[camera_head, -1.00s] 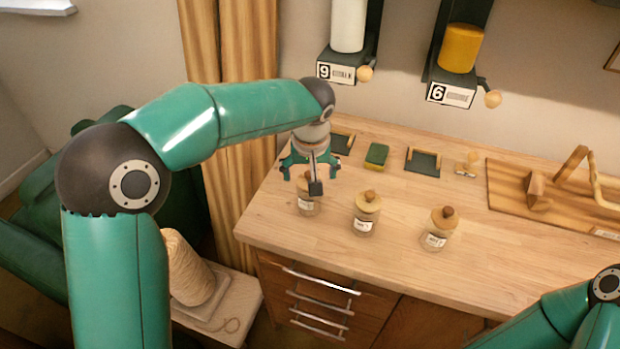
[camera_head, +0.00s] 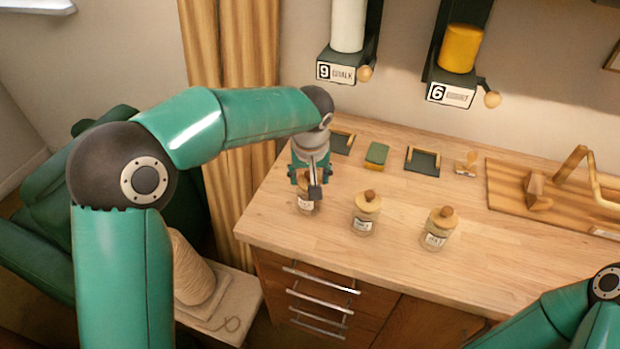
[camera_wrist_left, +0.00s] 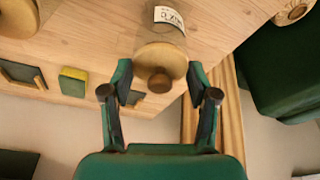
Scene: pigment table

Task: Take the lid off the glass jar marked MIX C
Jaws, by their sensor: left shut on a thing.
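The glass jar marked MIX C (camera_wrist_left: 172,18) stands on the table, its label upside down in the left wrist view. In the head view the jar (camera_head: 306,208) is the leftmost of three, partly hidden by my left gripper (camera_head: 306,186). Its round wooden lid (camera_wrist_left: 150,62) has a darker knob and sits at the jar's mouth. My left gripper (camera_wrist_left: 161,78) comes from above and is shut on the lid, one finger on each side of the rim. My right gripper is out of view; only part of that arm shows at lower right.
Two more lidded jars stand to the right, a middle one (camera_head: 363,226) and a right one (camera_head: 436,238). Behind are a green-yellow sponge (camera_head: 376,155), a dark tray (camera_head: 423,161) and a wooden board (camera_head: 510,205). Wall dispensers hang above. The table front is clear.

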